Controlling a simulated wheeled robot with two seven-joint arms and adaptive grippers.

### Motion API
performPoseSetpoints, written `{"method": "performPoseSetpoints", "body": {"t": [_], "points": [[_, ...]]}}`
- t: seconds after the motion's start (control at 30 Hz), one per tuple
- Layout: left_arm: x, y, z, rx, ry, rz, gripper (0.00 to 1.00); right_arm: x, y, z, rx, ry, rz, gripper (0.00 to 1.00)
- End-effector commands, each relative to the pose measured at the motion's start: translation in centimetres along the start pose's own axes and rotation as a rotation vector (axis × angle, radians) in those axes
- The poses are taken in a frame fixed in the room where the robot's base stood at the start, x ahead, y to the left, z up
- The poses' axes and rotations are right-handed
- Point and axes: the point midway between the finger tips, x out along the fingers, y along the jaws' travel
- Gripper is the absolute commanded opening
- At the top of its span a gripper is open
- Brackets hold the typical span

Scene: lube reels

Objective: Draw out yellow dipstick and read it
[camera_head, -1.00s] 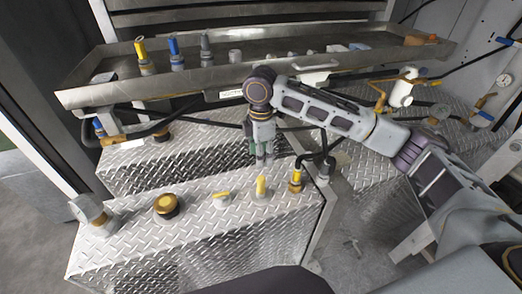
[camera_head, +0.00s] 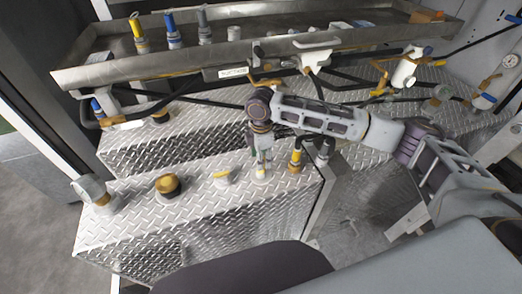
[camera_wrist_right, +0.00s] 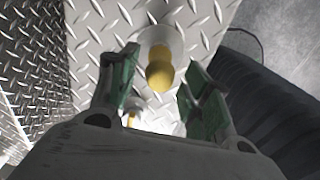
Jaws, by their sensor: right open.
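My right gripper (camera_head: 262,168) points down over the front checker-plate tank (camera_head: 200,215), in front of the spot where an upright yellow handle stood clear earlier. In the right wrist view the open gripper (camera_wrist_right: 158,100) has its green-padded fingers on either side of a rounded yellow handle (camera_wrist_right: 160,70). This handle stands on a pale round base, and I take it to be the dipstick. A gap shows between it and the fingers. Its lower part is hidden, and no scale shows. My left gripper is out of view.
A yellow-topped white fitting (camera_head: 222,177), a brass cap (camera_head: 168,186) and a gauge (camera_head: 92,190) stand to the left on the tank. A yellow hose fitting (camera_head: 296,160) stands close on the right. A metal tray (camera_head: 110,71) with nozzles lies behind.

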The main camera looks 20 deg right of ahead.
Motion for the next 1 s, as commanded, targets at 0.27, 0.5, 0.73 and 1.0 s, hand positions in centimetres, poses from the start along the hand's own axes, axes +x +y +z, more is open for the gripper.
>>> {"method": "performPoseSetpoints", "body": {"t": [0.27, 0.5, 0.73, 1.0], "points": [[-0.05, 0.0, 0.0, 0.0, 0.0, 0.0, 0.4, 1.25, -0.03, -0.02, -0.001, 0.0, 0.0, 0.49], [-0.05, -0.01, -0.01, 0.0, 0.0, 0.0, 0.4, 1.3, -0.03, -0.02, -0.001, 0.0, 0.0, 0.49], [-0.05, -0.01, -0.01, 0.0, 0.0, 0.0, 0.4, 1.28, -0.03, -0.02, -0.001, 0.0, 0.0, 0.23], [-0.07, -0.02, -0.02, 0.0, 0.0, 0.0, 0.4, 1.24, -0.03, -0.03, -0.001, 0.0, 0.0, 0.0]]}}
